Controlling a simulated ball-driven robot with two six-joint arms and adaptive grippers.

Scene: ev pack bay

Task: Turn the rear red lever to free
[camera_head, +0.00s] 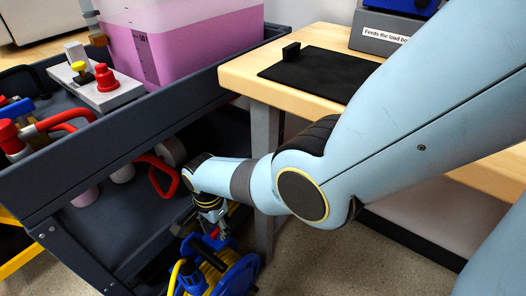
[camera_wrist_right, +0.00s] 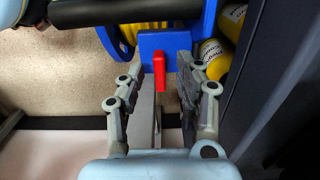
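A red lever (camera_wrist_right: 158,70) stands out from a blue block (camera_wrist_right: 151,47) on a blue reel with yellow hose. In the wrist view it points down the picture, towards my gripper. My right gripper (camera_wrist_right: 160,65) is open, with one finger on each side of the lever and gaps visible on both sides. In the head view, my right gripper (camera_head: 211,214) reaches down over the blue reel (camera_head: 232,272), and only a bit of red (camera_head: 214,233) shows below it. I cannot tell from these views whether this lever is the rear one. My left gripper is not in view.
A dark cart (camera_head: 100,172) with a pink-filled tank (camera_head: 185,45) and red-handled fittings stands to the left. A wooden bench (camera_head: 240,78) with a black mat (camera_head: 320,72) is at the upper right. Yellow cylinders (camera_wrist_right: 213,58) lie close beside the gripper.

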